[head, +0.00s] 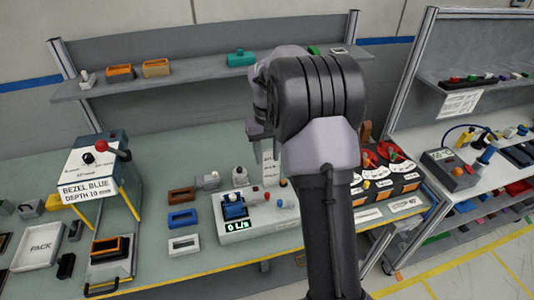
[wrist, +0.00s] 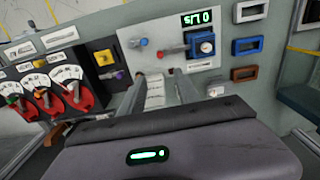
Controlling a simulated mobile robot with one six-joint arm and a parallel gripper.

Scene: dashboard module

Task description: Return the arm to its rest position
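My arm rises through the middle of the head view and bends over the bench. My gripper (head: 262,150) points down above the back of the bench, left of my forearm. In the wrist view the two fingers of my gripper (wrist: 160,88) stand apart with nothing between them, so it is open and empty. Beyond them, upside down, is the white test station (wrist: 135,48) with a green "0 L/s" display and a blue module (wrist: 202,45) seated in it. In the head view the station (head: 235,222) stands below and left of the gripper. My forearm hides part of the bench.
A bezel station (head: 92,165) with a red-knobbed lever and a PACK tray (head: 38,246) stand left. Loose bezel frames (head: 182,218) lie beside the test station. Red-dialled gauges (head: 385,160) stand right of my arm. A shelf (head: 190,80) runs behind; a second bench (head: 480,165) is right.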

